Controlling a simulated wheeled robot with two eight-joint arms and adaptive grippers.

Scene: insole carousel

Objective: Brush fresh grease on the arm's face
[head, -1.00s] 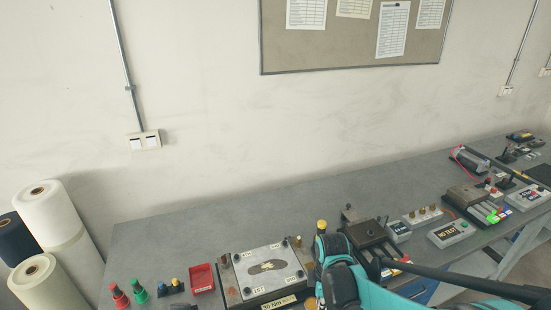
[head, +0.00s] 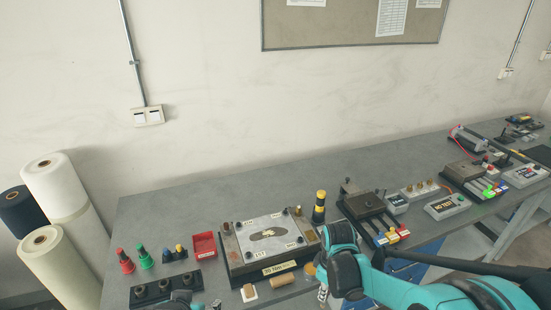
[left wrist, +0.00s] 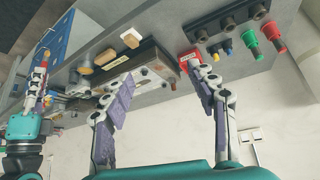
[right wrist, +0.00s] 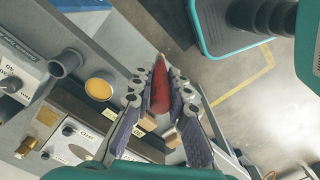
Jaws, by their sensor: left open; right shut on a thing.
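In the right wrist view my right gripper (right wrist: 156,76) is shut on a slim red tool (right wrist: 157,94), pointing away from the wrist. The left wrist view also shows my right gripper (left wrist: 40,92) with this tool. I cannot make out bristles. In the head view my right gripper (head: 323,294) is low, in front of the bench. A round tin with an orange-yellow face (right wrist: 98,88) sits at the bench edge beside it. A grey plate (head: 246,246) lies on the dark fixture, with a small yellowish patch (head: 269,233) in its middle. My left gripper (left wrist: 160,85) is open and empty.

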